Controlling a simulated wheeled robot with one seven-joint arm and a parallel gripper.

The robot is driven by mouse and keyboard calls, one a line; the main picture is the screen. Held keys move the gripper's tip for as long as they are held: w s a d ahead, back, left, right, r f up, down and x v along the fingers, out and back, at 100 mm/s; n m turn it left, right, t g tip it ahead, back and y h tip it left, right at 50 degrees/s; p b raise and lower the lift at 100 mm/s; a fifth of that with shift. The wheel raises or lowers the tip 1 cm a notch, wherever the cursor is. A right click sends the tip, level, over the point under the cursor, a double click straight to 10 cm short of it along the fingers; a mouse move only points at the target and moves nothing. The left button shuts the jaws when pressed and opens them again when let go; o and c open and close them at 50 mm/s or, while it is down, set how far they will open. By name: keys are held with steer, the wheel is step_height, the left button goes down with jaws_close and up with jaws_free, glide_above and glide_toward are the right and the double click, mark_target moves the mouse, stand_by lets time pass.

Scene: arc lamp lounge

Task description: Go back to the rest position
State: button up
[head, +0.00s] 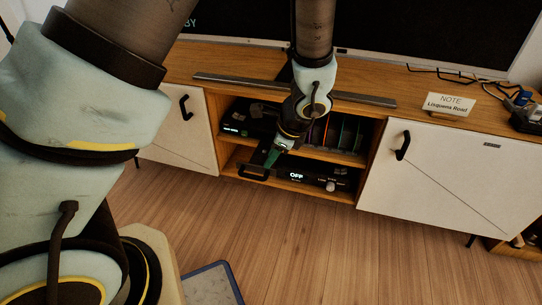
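My gripper (271,159) is at the middle of the picture, in front of the open shelf section of the wooden media console (375,108). My arm comes down from the top edge to it. A green part shows at its end, small and dark, and I cannot tell whether the fingers are open or shut. Just below it is a dark tray-like piece with a handle (253,174) at the shelf front. I cannot tell whether the gripper touches it.
A black device reading "OFF" (312,180) sits on the lower shelf. White doors (420,180) with black handles flank the shelves. A large screen (420,30) and a note card (451,104) stand on top. Wooden floor (320,250) is clear; a blue-edged mat or tray (225,267) lies at the bottom.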

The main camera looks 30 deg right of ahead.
steer(key=w+a+r+n+g, duration=0.1)
steer(key=w+a+r+n, duration=0.2)
steer(key=a+n, duration=0.35)
steer(key=w+a+r+n+g, duration=0.25)
steer(key=a+n, duration=0.25)
steer(key=a, duration=0.3)
steer(key=s+a+r+n+h, duration=0.1)
steer(key=a+r+n, duration=0.3)
steer(key=a+n, duration=0.4)
steer(key=a+r+n+h, duration=0.1)
steer(key=a+r+n, duration=0.4)
steer(key=a, duration=0.4)
step_height(320, 180, up, 28)
steer(key=p, duration=3)
steer(key=shift+d+r+n, duration=0.15)
steer(key=shift+r+n, duration=0.1)
steer(key=shift+n, duration=0.1)
steer(key=shift+t, duration=0.25)
